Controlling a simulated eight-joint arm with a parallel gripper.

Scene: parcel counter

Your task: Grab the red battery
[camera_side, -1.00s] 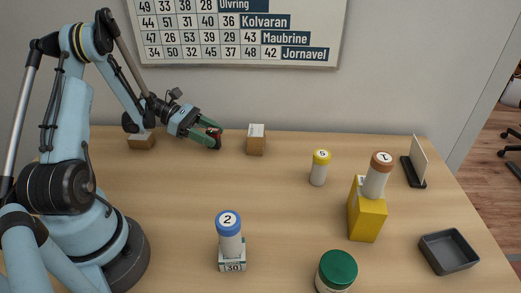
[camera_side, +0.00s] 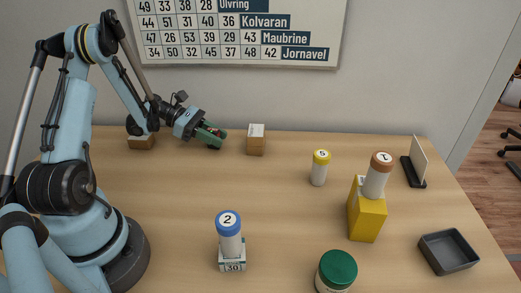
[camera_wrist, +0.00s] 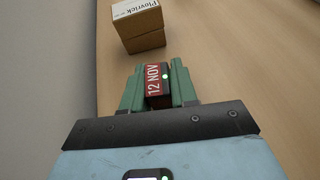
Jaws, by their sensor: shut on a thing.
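In the side view my gripper (camera_side: 214,137) is low at the back of the counter, left of a small cardboard box. There the fingers mostly hide the battery, with only a little red showing. I cannot tell whether the battery touches the counter.
A cardboard box (camera_side: 256,140) stands just ahead of my gripper; it is labelled "Plovrick" in the wrist view (camera_wrist: 138,25). Another box (camera_side: 141,141) is behind my arm. Numbered bottles (camera_side: 320,168), a yellow box (camera_side: 366,216), a green-lidded jar (camera_side: 337,270) and a grey tray (camera_side: 448,252) stand farther right and forward. Mid-counter is clear.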

